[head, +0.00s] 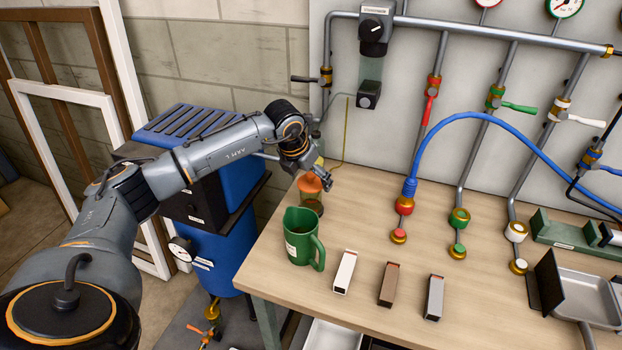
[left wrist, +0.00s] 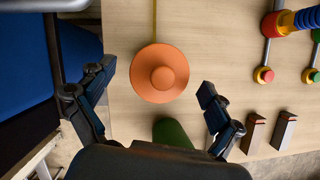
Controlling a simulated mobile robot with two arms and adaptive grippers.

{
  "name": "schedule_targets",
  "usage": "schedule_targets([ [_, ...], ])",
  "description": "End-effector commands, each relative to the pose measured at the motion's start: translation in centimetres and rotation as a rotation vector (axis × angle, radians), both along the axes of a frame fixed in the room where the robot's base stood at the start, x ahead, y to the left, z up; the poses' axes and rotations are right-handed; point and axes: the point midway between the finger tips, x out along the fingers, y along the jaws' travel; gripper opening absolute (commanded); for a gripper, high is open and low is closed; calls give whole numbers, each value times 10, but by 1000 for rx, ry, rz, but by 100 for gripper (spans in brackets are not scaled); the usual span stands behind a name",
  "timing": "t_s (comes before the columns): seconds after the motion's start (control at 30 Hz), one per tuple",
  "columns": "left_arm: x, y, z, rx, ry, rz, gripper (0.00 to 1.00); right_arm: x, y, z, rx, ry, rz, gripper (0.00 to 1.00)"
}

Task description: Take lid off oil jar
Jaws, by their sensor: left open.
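The oil jar (head: 313,205) stands on the bench, behind the green jug, with its orange lid (head: 308,183) on top. In the left wrist view the round orange lid (left wrist: 160,72) with its central knob is seen from above and hides the jar body. My left gripper (head: 324,175) is above and beside the lid in the head view, covering part of that area. In the left wrist view its fingers (left wrist: 155,82) are spread wide on either side of the lid, with nothing between them; I cannot tell the exact height gap. My right gripper is not in view.
A green jug (head: 301,240) stands just in front of the jar. Several small boxes (head: 345,272) stand on the bench to its right. Pipes with valves and a blue hose (head: 500,118) rise behind. A blue machine (head: 215,165) stands left of the bench (head: 365,215).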

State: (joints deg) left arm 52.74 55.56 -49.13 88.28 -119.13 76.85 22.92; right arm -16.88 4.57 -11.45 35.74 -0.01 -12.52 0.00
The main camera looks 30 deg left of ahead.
Motion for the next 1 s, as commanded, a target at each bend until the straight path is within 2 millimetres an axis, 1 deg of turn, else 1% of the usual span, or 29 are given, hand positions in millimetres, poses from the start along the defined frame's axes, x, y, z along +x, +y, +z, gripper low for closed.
schedule_targets([
  [0.03,0,0,-1,0,0,0,92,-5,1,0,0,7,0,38],
  [0.17,0,0,-1,0,0,0,92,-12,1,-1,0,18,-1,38],
  [0.2,0,0,-1,0,0,0,90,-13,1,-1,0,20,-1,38],
  [0.27,0,0,-1,0,0,0,78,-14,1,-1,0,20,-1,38],
  [0.3,0,0,-1,0,0,0,70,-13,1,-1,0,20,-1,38],
  [0.43,0,0,-1,0,0,0,44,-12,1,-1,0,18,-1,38],
  [0.83,1,0,2,0,-2,0,43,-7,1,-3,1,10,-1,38],
  [0.93,1,0,8,0,-3,0,43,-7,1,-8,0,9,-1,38],
  [1.0,1,0,16,0,-5,0,43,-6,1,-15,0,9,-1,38],
])
